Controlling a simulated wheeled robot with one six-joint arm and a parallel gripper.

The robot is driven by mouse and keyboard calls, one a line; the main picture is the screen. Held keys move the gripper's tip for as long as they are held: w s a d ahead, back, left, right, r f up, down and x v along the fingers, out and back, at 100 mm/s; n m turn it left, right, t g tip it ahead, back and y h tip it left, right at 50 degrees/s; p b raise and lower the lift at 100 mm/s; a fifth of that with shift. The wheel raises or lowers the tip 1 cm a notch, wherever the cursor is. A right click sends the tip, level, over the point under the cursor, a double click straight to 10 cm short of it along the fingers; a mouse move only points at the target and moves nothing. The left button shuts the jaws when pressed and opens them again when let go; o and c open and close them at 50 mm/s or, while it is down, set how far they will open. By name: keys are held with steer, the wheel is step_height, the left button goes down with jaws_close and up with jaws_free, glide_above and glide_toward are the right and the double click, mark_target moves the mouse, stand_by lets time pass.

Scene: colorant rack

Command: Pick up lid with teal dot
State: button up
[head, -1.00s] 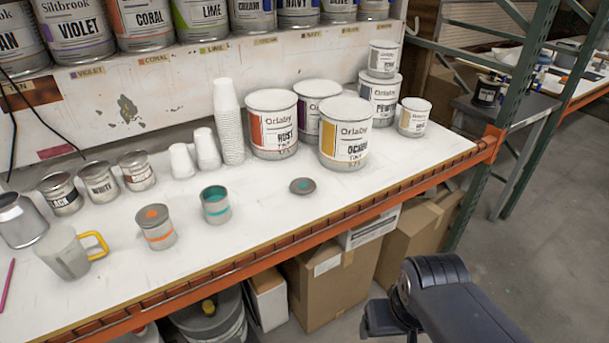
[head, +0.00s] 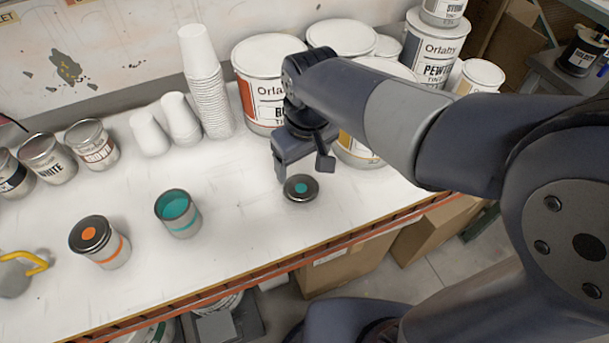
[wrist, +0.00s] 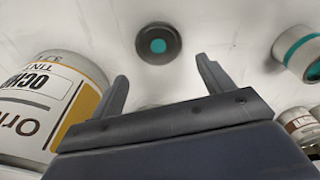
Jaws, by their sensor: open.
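The lid with the teal dot (head: 301,188) is a dark round disc lying flat on the white shelf top near its front edge. It also shows in the wrist view (wrist: 158,44), apart from and beyond the fingertips. My gripper (head: 305,170) is open and empty, just behind and above the lid in the head view. In the wrist view its two fingers (wrist: 163,72) are spread wide, with the lid roughly centred between their directions. An open can with a teal band and teal inside (head: 178,213) stands to the left of the lid, and also shows in the wrist view (wrist: 298,50).
A can with an orange-dot lid (head: 98,242) stands further left. Large Orlaby tins (head: 262,85) stand close behind my gripper; the ochre tin is near it in the wrist view (wrist: 50,105). White cups (head: 207,85) are stacked behind. Shelf around the lid is clear.

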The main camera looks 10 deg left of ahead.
mark_target(301, 188)
steer(key=f, duration=0.8)
steer(key=shift+w+a+f+p, duration=0.2)
steer(key=shift+w+f+p, duration=0.1)
steer(key=shift+f, duration=0.1)
steer(key=shift+c, duration=0.4)
steer(key=c, duration=0.5)
